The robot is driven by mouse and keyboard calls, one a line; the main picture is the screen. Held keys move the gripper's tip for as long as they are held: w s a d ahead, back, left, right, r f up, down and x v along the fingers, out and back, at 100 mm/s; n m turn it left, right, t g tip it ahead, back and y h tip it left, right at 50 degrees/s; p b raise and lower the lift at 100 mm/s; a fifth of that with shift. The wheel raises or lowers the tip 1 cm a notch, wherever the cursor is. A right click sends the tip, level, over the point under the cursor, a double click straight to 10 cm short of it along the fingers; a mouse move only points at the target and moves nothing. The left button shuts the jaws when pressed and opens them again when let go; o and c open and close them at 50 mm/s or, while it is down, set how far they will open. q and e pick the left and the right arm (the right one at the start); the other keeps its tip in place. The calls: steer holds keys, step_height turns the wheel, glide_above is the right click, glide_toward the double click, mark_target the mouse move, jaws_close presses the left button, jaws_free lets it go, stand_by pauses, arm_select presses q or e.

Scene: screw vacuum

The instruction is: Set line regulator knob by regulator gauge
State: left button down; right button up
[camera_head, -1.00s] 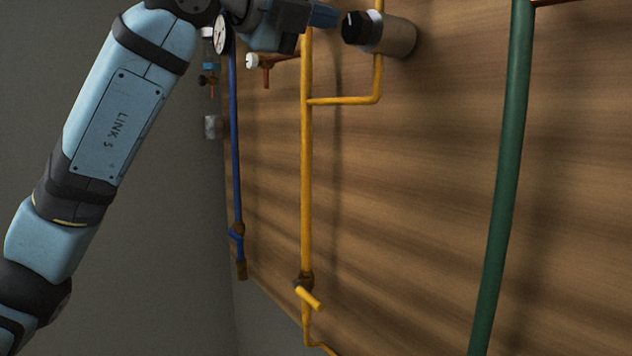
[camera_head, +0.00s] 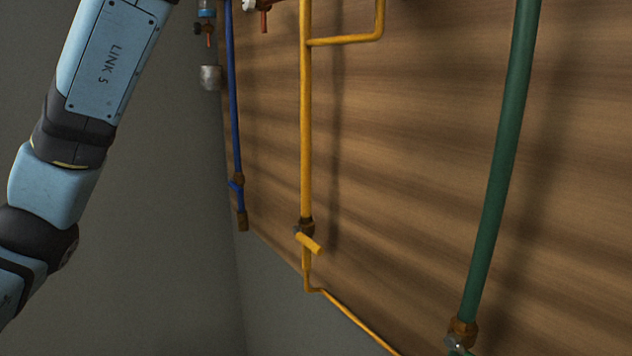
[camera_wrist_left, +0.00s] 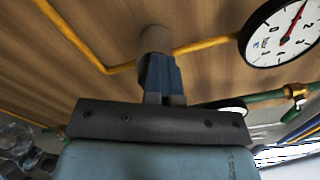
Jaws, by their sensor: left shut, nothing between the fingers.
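In the left wrist view, my left gripper (camera_wrist_left: 158,62) is shut, its blue fingers pointing at a brownish cylinder (camera_wrist_left: 155,38) on the wooden wall by the yellow pipe. The fingertips overlap the cylinder in the picture; I cannot tell whether they touch. The knob's dark face and mark do not show there. A round white gauge (camera_wrist_left: 283,30) with a red needle is at upper right, partly cut off by the frame. In the head view, the gripper, knob and gauge are out of frame; only my left arm shows at left. My right gripper is not in view.
In the head view, a yellow pipe (camera_head: 306,130) with a yellow valve handle (camera_head: 309,243) runs down the wooden board (camera_head: 420,180). A blue pipe (camera_head: 234,110) is left of it and a green pipe (camera_head: 505,150) right. Another gauge (camera_wrist_left: 233,106) is partly hidden behind my gripper.

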arm_select(q)
steer(key=shift+w+a+b+v, duration=0.2)
steer(key=shift+b+v, duration=0.6)
steer(key=shift+v, duration=0.4)
steer(key=shift+w+a+b+v, duration=0.1)
steer(key=shift+w+b+v, duration=0.1)
steer(key=shift+b+v, duration=0.85)
